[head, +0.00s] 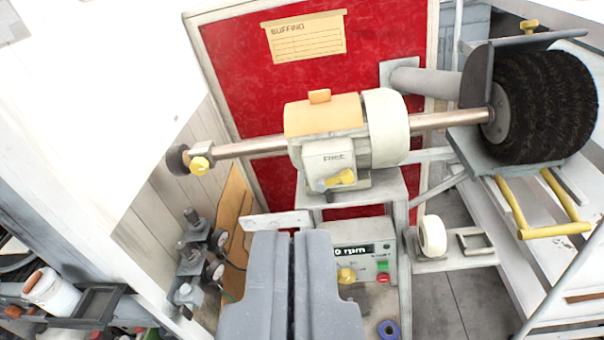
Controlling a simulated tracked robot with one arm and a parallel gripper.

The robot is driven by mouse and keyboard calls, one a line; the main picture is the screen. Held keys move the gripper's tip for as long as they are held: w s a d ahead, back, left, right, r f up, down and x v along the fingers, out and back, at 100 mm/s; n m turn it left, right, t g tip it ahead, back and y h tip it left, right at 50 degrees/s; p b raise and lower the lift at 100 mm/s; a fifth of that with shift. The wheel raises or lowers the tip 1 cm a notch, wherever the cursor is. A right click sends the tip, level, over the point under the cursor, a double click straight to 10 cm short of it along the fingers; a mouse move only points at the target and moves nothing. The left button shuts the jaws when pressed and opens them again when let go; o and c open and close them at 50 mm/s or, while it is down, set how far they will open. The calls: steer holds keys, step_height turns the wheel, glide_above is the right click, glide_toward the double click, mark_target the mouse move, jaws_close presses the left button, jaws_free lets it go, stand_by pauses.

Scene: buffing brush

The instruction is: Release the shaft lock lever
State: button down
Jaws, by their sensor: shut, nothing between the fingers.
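The buffing machine has a cream motor (387,130) with an orange top and a long steel shaft (250,147) through it. A yellow lever (338,179) sits on the front box of the motor, tilted up to the right. A yellow knob (200,166) is on the collar at the shaft's left end. I cannot tell for sure which of these is the shaft lock lever. A black round brush (545,106) is on the shaft's right end. My gripper (292,236) is shut and empty, below the motor in the picture, touching neither yellow part.
A control box (365,255) with a display, a yellow knob and green and red buttons stands right of my gripper. A blue ring (389,329) lies lower right. Yellow handles (553,231) stick out under the brush. Small fittings (190,255) stand at left. A red panel (240,75) is behind.

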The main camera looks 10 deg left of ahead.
steer(key=w+f+m+t+y+p, duration=0.1)
steer(key=w+f+m+p, duration=0.15)
steer(key=w+m, duration=0.6)
steer(key=w+f+m+t+y+p, duration=0.1)
steer(key=w+f+m+y, duration=0.15)
steer(key=w+m, duration=0.65)
steer(key=w+f+m+g+h, duration=0.1)
steer(key=w+f+m+h, duration=0.1)
steer(key=f, duration=0.7)
steer(key=w+d+f+m+g+h+p, duration=0.1)
steer(key=w+f+m+h, duration=0.1)
steer(key=w+f+m, duration=0.2)
steer(key=w+d+f+m+g+h, duration=0.1)
steer(key=w+f+m+h, duration=0.2)
steer(key=f+m, duration=0.5)
step_height(320, 180, down, 6)
steer(key=shift+w+r+g+p, duration=0.1)
steer(key=shift+w+g+p, duration=0.2)
steer(key=shift+g+p, duration=0.1)
steer(key=shift+w+m, duration=0.1)
steer(key=shift+m, duration=0.15)
